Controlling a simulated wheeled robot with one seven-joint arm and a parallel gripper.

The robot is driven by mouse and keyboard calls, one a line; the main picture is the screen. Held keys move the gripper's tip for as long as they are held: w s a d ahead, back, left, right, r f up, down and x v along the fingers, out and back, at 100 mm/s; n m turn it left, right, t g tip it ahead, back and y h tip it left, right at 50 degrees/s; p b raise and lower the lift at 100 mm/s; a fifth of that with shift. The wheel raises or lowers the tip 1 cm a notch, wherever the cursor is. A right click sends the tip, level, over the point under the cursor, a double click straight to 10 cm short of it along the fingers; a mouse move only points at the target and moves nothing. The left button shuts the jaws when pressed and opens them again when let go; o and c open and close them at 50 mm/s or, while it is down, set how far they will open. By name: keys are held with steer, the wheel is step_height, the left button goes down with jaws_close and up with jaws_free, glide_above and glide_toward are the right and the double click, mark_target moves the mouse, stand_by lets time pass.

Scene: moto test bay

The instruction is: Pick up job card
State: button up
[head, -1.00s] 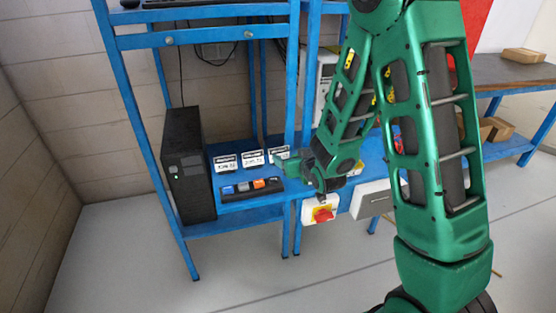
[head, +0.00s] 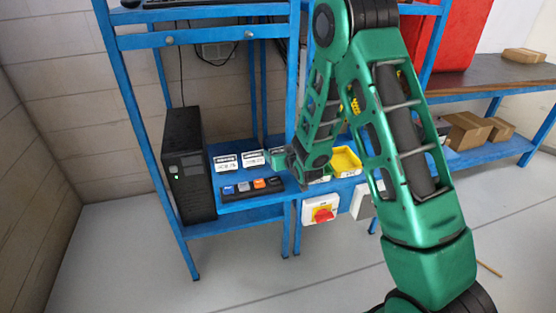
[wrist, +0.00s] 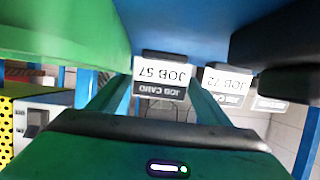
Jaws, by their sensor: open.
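Three white job cards in dark holders stand in a row on the blue shelf. In the wrist view, which is upside down, the nearest card reads JOB 57 (wrist: 161,72). Beside it stand JOB 72 (wrist: 227,86) and a third card (wrist: 270,103) partly covered by a dark shape. The head view shows the left card (head: 226,163) and the middle card (head: 253,160); the right one is mostly hidden by my gripper (head: 271,156). In the wrist view my gripper (wrist: 160,92) is open, its fingers on either side of the JOB 57 card, which is not gripped.
A black computer tower (head: 187,165) stands left of the cards. A dark strip with coloured blocks (head: 253,186) lies in front of them. A yellow bin (head: 345,161) is to the right, and a red rotary switch (head: 321,212) hangs on the shelf front. Blue posts frame the shelf.

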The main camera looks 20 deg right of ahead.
steer(key=shift+w+f, duration=0.1)
steer(key=shift+w, duration=0.05)
steer(key=c, duration=0.8)
